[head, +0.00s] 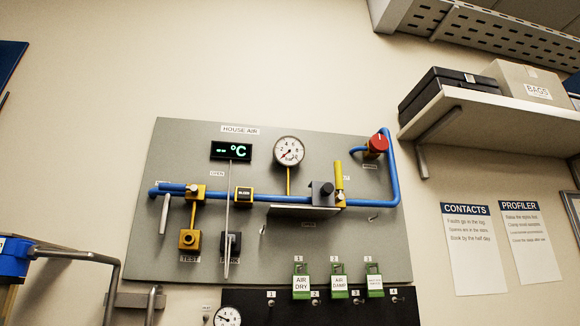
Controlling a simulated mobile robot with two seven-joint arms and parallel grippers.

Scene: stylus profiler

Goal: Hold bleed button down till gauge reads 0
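A grey wall panel (360,245) headed HOUSE AIR carries a blue pipe (270,198). A round white gauge (289,150) stands above the pipe on a yellow stem; its needle seems to point to the lower left, but the reading is too small to tell. A small box (243,194) on the pipe has a label that may read BLEED. A dark block with a round black knob or button (327,188) sits further right. A yellow block with a dark round button (188,239) is above a TEST label. I cannot tell which is the bleed button. Neither gripper is in view.
Green tagged locks (302,282) hang below, near a second gauge (227,317). A shelf (490,115) juts out right; a metal rail (111,285) is lower left.

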